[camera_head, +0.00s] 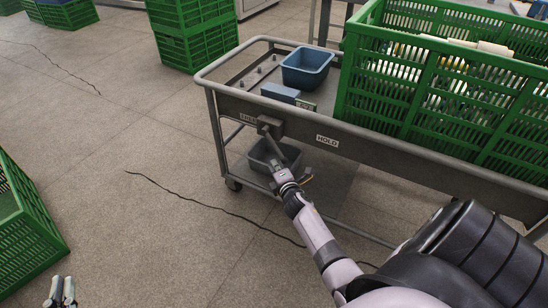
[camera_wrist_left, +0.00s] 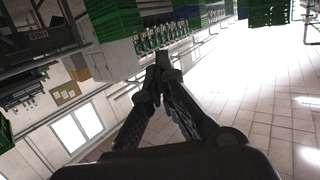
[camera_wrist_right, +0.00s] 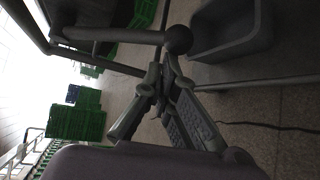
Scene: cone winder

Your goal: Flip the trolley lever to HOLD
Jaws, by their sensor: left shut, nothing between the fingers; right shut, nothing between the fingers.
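The grey trolley (camera_head: 225,101) carries a lever on a small box (camera_head: 270,127) on its near side rail. A FREE label (camera_head: 250,118) is left of the box and a HOLD label (camera_head: 327,141) is right of it. The lever's rod and round dark knob (camera_wrist_right: 178,40) show in the right wrist view. My right gripper (camera_wrist_right: 164,68) is shut and empty, its tips close beside the knob; I cannot tell whether they touch. In the head view the gripper (camera_head: 279,165) partly hides the lever. My left gripper (camera_head: 63,280) is shut and empty, low at the left.
A green crate of cones (camera_head: 395,105) and a blue bin (camera_head: 306,68) stand on the trolley. A grey bin (camera_head: 272,155) is on its lower shelf. Green crates (camera_head: 192,35) stand behind, another (camera_head: 30,240) at the left.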

